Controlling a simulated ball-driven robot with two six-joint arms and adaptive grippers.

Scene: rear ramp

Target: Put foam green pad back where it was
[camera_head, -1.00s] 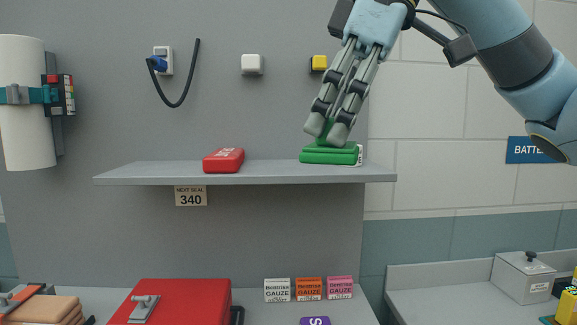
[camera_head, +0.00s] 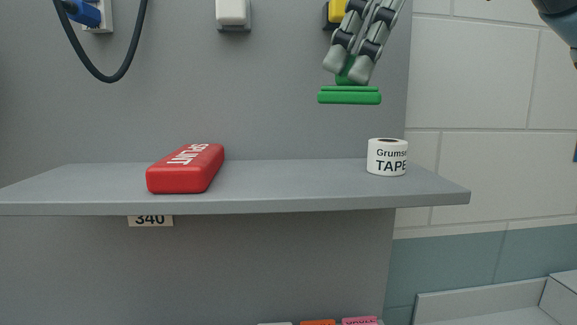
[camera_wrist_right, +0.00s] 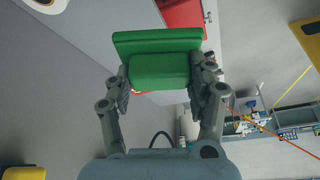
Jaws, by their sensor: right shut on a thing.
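The green foam pad (camera_head: 349,96) hangs in the air above the right part of the grey wall shelf (camera_head: 290,190). My right gripper (camera_head: 350,70) is shut on its raised upper part and points down. The right wrist view shows the pad (camera_wrist_right: 158,68) between both fingers (camera_wrist_right: 165,88). The pad is clear of the shelf and stands a little left of and above a white tape roll (camera_head: 386,157). My left gripper is in neither view.
A red box (camera_head: 186,168) lies on the left half of the shelf. The shelf is bare between it and the tape roll. A white wall unit (camera_head: 233,12), a yellow one (camera_head: 336,12) and a dark cable (camera_head: 104,76) are on the panel above.

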